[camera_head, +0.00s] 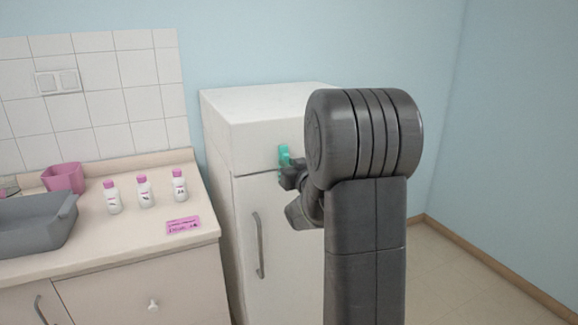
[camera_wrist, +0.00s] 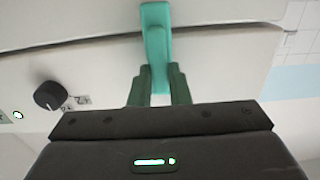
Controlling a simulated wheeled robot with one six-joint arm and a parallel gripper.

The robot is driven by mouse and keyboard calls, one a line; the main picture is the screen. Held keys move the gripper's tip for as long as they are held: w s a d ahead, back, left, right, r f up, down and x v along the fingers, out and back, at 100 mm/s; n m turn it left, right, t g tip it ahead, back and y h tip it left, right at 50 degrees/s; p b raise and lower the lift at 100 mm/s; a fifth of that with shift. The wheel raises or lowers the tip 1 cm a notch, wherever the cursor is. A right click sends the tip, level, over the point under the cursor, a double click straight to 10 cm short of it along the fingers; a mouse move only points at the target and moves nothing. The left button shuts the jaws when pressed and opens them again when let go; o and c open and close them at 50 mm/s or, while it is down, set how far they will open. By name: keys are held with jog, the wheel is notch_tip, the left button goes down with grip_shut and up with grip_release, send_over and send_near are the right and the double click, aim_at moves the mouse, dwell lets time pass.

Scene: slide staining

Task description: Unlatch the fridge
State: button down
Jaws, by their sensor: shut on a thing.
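The white fridge (camera_head: 270,215) stands beside the counter with its door closed. A teal latch (camera_head: 284,155) sits at its upper front, by the seam above the door. In the wrist view the latch (camera_wrist: 157,45) spans the seam. My gripper (camera_wrist: 158,80) has its two dark green fingers on either side of the latch's end, shut on it. In the head view my gripper (camera_head: 290,178) is at the latch, partly hidden behind my own arm. My arm also hides the right part of the fridge front.
A grey handle (camera_head: 259,245) is on the fridge door. A black knob (camera_wrist: 50,95) shows in the wrist view. The counter at left holds white bottles (camera_head: 145,192), a pink label (camera_head: 183,226), a pink container (camera_head: 63,178) and a grey basin (camera_head: 35,222). Floor at right is clear.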

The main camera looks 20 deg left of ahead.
jog(key=shift+m, duration=0.3)
jog(key=m, duration=0.5)
jog(key=m+p, duration=0.1)
jog(key=m, duration=0.5)
jog(key=f+m+p, duration=0.1)
jog(key=m, duration=0.5)
jog(key=shift+w+d, duration=0.35)
jog(key=shift+w, duration=0.05)
jog(key=shift+f+m, duration=0.1)
jog(key=shift+m, duration=0.2)
jog(key=c, duration=1.4)
grip_release()
jog(key=shift+o, duration=0.2)
